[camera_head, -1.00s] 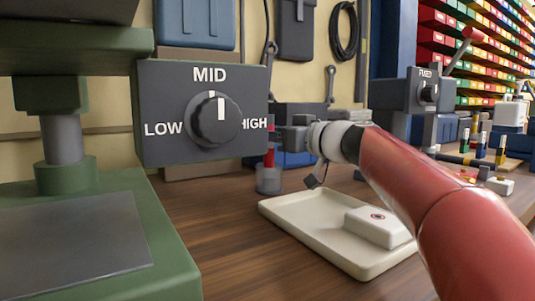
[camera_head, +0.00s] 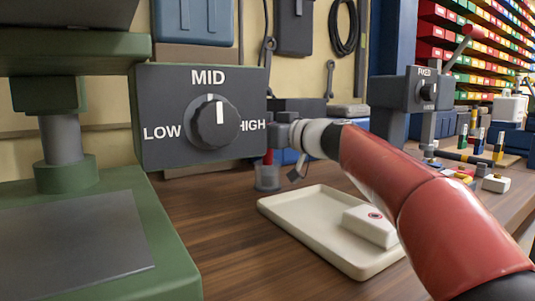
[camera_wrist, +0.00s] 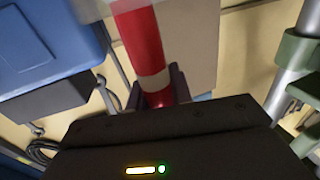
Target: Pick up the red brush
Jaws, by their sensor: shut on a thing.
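The red brush (camera_wrist: 142,40) is a red cylinder with a white band, held between the dark fingers of my gripper (camera_wrist: 157,85) in the wrist view. My gripper is shut on it. In the head view, my gripper's front is hidden behind the grey dial box. A short red part of the brush (camera_head: 267,157) shows just above a grey cup (camera_head: 267,177). I cannot tell whether the brush's lower end is inside the cup.
The dial box (camera_head: 200,115), marked LOW, MID and HIGH, stands close on the left beside a green machine (camera_head: 150,240). A cream tray (camera_head: 305,232) with a white box (camera_head: 370,226) lies below my arm. Bare wooden table shows between the machine and tray.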

